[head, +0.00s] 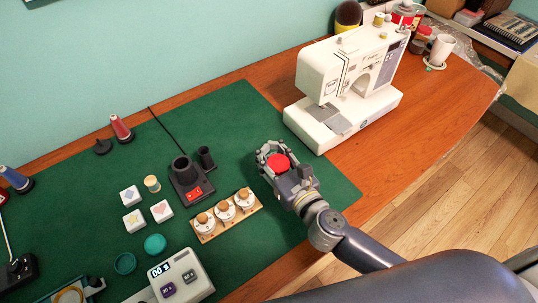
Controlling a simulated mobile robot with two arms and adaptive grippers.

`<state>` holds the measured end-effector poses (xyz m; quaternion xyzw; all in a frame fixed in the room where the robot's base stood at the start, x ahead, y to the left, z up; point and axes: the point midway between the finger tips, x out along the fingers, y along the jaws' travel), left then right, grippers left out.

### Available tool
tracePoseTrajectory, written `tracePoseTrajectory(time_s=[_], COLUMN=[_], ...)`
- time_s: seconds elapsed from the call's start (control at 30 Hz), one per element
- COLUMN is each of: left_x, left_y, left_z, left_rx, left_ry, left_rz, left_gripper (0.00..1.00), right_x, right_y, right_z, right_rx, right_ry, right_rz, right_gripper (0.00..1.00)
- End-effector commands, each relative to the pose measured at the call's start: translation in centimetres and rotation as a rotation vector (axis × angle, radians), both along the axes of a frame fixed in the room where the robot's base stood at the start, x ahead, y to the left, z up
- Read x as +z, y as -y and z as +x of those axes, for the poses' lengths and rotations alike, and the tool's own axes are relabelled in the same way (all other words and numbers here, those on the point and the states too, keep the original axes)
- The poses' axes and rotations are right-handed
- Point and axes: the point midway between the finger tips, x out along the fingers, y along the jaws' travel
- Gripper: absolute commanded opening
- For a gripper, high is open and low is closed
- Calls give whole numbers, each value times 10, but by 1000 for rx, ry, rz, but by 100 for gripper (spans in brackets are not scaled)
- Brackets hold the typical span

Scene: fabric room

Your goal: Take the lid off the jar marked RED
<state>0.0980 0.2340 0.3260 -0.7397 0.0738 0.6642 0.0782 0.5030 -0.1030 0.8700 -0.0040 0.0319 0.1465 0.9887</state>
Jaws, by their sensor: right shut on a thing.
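My right gripper (270,154) is above the green mat, to the right of the jar rack. It is shut on a red round thing (278,163), partly hidden by the fingers; I cannot tell for sure whether it is a lid. Three small white jars stand in a row on a wooden rack (210,236): a left jar (204,226), a middle jar (224,215) and a right jar (245,204). Each has a round brownish top. Their markings are too small to read. My left gripper is not in view.
A dark holder with a red label (189,186) stands behind the rack. White blocks (133,220) and teal round pieces (155,244) lie left of it. A grey device with a display (182,277) is in front. A white sewing machine (350,75) stands at the back right.

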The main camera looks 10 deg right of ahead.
Motion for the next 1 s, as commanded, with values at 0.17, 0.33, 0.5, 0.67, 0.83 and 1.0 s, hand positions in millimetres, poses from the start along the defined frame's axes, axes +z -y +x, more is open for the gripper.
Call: tracePoseTrajectory(time_s=[0.17, 0.33, 0.5, 0.67, 0.83, 1.0], left_x=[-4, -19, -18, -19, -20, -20], left_y=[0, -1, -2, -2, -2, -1], left_z=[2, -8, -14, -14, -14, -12], left_rx=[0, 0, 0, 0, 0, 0], left_ry=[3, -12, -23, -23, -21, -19], left_rz=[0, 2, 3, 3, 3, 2], left_gripper=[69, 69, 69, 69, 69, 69], right_x=[-8, -36, -35, -37, -39, -39], right_y=[2, 2, 2, 2, 2, 2], right_z=[10, 10, 10, 10, 9, 9], right_rx=[0, -1, 1, 0, 1, 1], right_ry=[-2, -1, 1, 1, -1, -1], right_rz=[2, 1, 3, 1, 1, 1], right_gripper=[0, 0, 0, 0, 46, 62])
